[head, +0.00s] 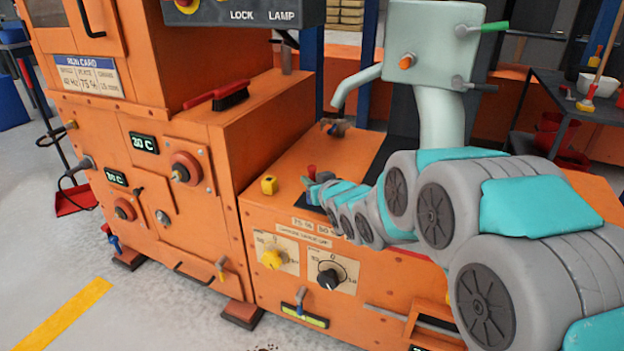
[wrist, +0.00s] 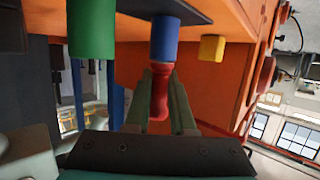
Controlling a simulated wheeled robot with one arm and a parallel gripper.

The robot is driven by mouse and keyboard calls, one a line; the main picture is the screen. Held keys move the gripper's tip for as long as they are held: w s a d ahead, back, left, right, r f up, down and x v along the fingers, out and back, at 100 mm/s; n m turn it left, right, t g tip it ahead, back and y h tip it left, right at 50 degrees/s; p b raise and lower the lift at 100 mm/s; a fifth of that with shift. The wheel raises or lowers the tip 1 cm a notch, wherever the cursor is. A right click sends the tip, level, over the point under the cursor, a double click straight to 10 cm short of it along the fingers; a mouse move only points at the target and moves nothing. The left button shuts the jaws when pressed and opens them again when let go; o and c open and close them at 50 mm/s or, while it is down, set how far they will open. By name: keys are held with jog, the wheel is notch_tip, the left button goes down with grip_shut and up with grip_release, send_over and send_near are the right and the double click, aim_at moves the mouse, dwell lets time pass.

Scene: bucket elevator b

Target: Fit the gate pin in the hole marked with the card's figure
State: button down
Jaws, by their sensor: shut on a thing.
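My gripper (wrist: 160,82) is shut on a red, waisted handle (wrist: 159,98), which looks like the gate pin; it sits between the two green fingers in the wrist view. A blue cylinder (wrist: 165,38) shows just beyond the handle; I cannot tell whether they touch. In the head view my gripper (head: 314,184) is over the dark strip on the orange machine's top, with a bit of red (head: 311,171) at its tip. The run card (head: 88,73) on the left cabinet shows 75 % in its middle column. Small pale number labels (head: 303,223) sit on the front edge, partly legible. The holes are hidden.
A yellow block (head: 269,185) stands on the orange top left of my gripper; it also shows in the wrist view (wrist: 211,48). A green cylinder (wrist: 92,28) is left of the blue one. A pale spouted column (head: 435,70) rises behind my arm.

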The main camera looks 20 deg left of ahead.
jog(key=c, duration=0.7)
grip_release()
jog(key=shift+s+d+r, duration=0.25)
jog(key=shift+s+d, duration=0.2)
jog(key=shift+s, duration=0.05)
jog(key=shift+v, duration=3.2)
jog(key=shift+f, duration=0.1)
